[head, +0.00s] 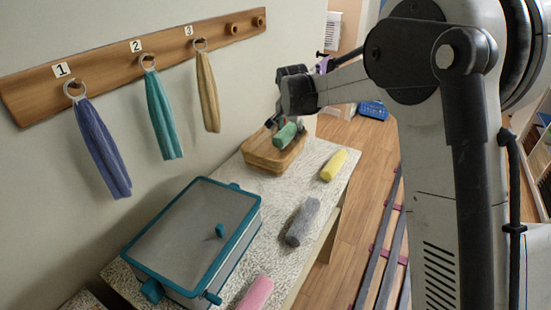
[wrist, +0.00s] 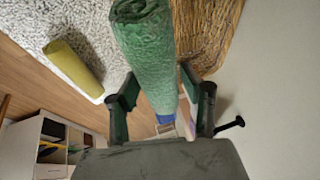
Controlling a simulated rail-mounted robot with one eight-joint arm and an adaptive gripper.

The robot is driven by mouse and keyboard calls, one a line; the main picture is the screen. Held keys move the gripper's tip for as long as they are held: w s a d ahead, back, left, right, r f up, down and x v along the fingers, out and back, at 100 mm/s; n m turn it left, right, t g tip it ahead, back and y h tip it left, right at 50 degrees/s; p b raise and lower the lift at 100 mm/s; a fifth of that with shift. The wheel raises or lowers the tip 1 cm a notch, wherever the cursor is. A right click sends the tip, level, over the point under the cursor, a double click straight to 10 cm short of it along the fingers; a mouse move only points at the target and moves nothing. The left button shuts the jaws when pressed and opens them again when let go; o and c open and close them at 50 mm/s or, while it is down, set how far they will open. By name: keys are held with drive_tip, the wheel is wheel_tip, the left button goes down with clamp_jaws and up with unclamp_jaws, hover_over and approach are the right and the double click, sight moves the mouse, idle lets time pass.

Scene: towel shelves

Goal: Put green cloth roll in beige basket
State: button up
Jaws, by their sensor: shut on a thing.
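The green cloth roll (head: 285,136) is between the fingers of my gripper (wrist: 160,88), which is shut on it. In the wrist view the roll (wrist: 148,45) reaches out past the fingers toward the top edge. The beige basket (head: 262,163) stands at the far end of the speckled table, near the wall. In the head view the roll shows over the basket; whether it touches the basket I cannot tell. In the wrist view the wicker basket (wrist: 208,30) lies just right of the roll. My arm partly hides the gripper in the head view.
A yellow roll (head: 334,164), a grey roll (head: 302,222) and a pink roll (head: 257,293) lie along the table's right side. A teal-rimmed lidded box (head: 180,235) stands at the front. Towels hang from a wall rack (head: 110,72) above.

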drive_tip(key=b, duration=0.1)
hover_over(276, 152)
drive_tip(key=s, duration=0.2)
wheel_tip(276, 152, down, 2)
drive_tip(key=shift+w+d+f, duration=0.1)
drive_tip(key=shift+f, duration=4.9)
drive_tip(key=shift+f, duration=0.2)
drive_tip(key=o, duration=1.1)
drive_tip(key=shift+o, duration=0.2)
drive_tip(key=shift+r, duration=0.15)
